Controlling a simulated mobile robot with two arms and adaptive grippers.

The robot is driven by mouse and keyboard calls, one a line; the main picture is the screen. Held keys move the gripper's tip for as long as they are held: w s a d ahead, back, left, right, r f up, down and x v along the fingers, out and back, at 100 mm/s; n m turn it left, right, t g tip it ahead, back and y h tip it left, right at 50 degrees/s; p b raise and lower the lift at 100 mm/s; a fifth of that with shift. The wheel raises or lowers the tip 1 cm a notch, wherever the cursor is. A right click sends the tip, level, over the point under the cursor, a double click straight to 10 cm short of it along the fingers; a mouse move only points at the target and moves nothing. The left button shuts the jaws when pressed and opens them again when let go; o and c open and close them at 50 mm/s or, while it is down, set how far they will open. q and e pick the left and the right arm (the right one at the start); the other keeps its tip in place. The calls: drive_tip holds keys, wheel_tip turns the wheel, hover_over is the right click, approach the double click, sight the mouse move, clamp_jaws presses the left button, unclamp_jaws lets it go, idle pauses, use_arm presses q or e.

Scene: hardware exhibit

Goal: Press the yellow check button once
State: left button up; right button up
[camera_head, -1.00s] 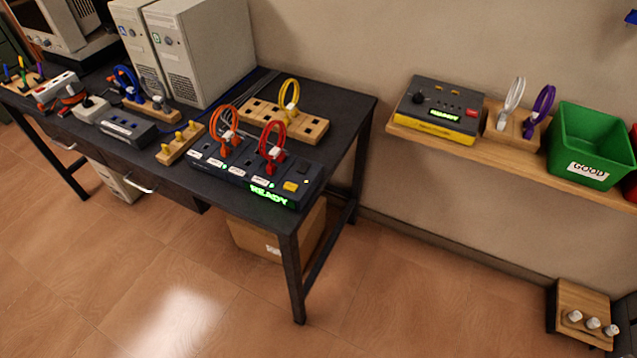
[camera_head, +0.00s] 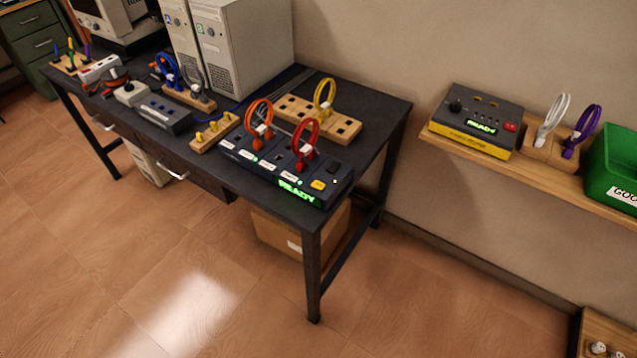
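The yellow check button (camera_head: 318,185) is a small yellow rectangle on the right end of a dark test box (camera_head: 262,173). The box lies along the front right edge of the black table, and a green READY display (camera_head: 297,191) glows on its front. An orange cable loop (camera_head: 260,114) and a red cable loop (camera_head: 306,131) stand plugged into the box. The button's top is uncovered. Neither of my grippers is in view.
The black table (camera_head: 368,143) also holds a wooden socket block (camera_head: 343,125) behind the box and grey computer towers. A wooden shelf (camera_head: 596,205) at right carries a yellow-black tester (camera_head: 478,117) and a green bin (camera_head: 610,176). The floor in front is clear.

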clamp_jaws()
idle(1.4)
